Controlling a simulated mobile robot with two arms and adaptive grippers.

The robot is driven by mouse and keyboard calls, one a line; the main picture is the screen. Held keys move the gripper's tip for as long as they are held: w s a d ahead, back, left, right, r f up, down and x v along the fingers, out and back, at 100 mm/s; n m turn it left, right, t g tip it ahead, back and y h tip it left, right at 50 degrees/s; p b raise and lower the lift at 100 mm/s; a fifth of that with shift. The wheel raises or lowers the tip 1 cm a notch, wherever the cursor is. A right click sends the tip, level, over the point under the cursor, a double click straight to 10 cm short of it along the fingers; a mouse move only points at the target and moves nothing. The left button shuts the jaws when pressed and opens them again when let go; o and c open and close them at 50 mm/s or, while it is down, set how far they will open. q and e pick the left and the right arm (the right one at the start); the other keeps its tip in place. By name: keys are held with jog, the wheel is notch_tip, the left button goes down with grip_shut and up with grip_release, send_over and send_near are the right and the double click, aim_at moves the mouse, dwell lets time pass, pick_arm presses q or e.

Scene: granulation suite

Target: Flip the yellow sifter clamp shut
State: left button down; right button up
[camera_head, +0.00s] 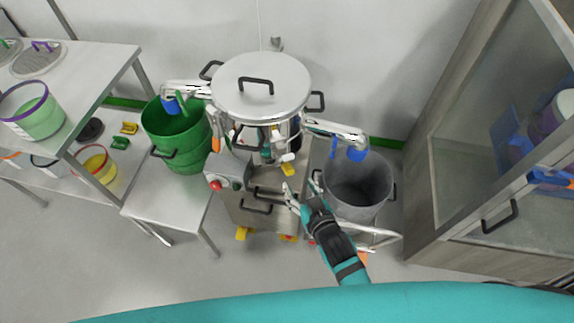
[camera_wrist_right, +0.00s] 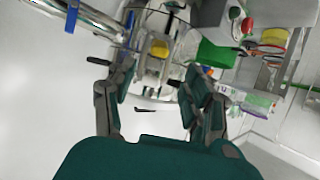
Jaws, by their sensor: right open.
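The yellow sifter clamp (camera_head: 289,169) shows as a small yellow piece at the front of the steel sifter, below its lidded drum (camera_head: 262,88). A yellow part, likely the same clamp, shows in the right wrist view (camera_wrist_right: 159,48), beyond the fingertips and between them. Whether it stands open or shut is too small to tell. My right gripper (camera_head: 300,186) is open and empty, just in front of and below the clamp, apart from it. Its two fingers also show in the right wrist view (camera_wrist_right: 152,85). My left gripper is not in view.
A green bucket (camera_head: 172,140) stands left of the sifter on a low bench (camera_head: 165,212). A grey bin (camera_head: 360,190) stands close to its right. Metal arms with blue ends reach out on both sides. A glass-fronted cabinet (camera_head: 490,170) is at right, shelves at left.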

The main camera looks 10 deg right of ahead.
aim_at(291, 173)
jog(key=x, duration=1.1)
jog(key=shift+w, duration=0.1)
jog(key=shift+d, duration=0.1)
grip_shut()
